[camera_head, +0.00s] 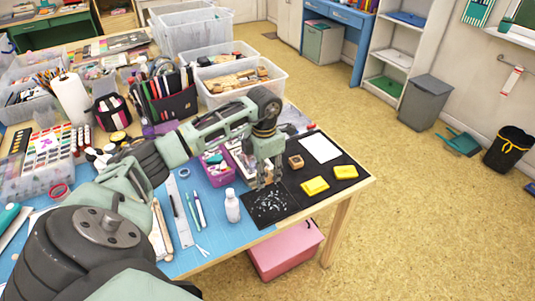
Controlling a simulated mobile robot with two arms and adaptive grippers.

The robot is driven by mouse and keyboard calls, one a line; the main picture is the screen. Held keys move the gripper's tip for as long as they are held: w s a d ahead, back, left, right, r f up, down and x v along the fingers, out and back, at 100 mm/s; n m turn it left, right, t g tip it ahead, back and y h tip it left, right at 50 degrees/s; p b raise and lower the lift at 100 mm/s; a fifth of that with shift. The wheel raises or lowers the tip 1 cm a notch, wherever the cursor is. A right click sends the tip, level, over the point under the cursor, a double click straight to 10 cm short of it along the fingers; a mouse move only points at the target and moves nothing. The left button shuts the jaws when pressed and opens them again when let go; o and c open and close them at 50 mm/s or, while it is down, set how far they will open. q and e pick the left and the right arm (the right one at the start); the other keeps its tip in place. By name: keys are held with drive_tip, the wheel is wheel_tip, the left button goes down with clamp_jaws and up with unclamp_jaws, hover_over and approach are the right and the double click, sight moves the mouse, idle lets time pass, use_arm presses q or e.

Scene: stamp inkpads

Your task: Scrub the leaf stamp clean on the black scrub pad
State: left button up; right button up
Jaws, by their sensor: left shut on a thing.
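The black scrub pad (262,213) lies flat near the front edge of the table, with pale specks across its top. My left gripper (263,183) points down at the pad's back edge. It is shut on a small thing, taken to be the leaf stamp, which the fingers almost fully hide. I cannot tell whether the stamp touches the pad. My right gripper is out of view.
A small wooden block (295,161), two yellow pads (315,186) (345,172) and white paper (319,147) lie to the right. A white bottle (232,206) stands close to the scrub pad's left side. A purple basket (215,167) is behind left.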

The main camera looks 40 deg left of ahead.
use_arm(q)
drive_tip(key=shift+r+p, duration=0.35)
drive_tip(key=shift+r, duration=0.6)
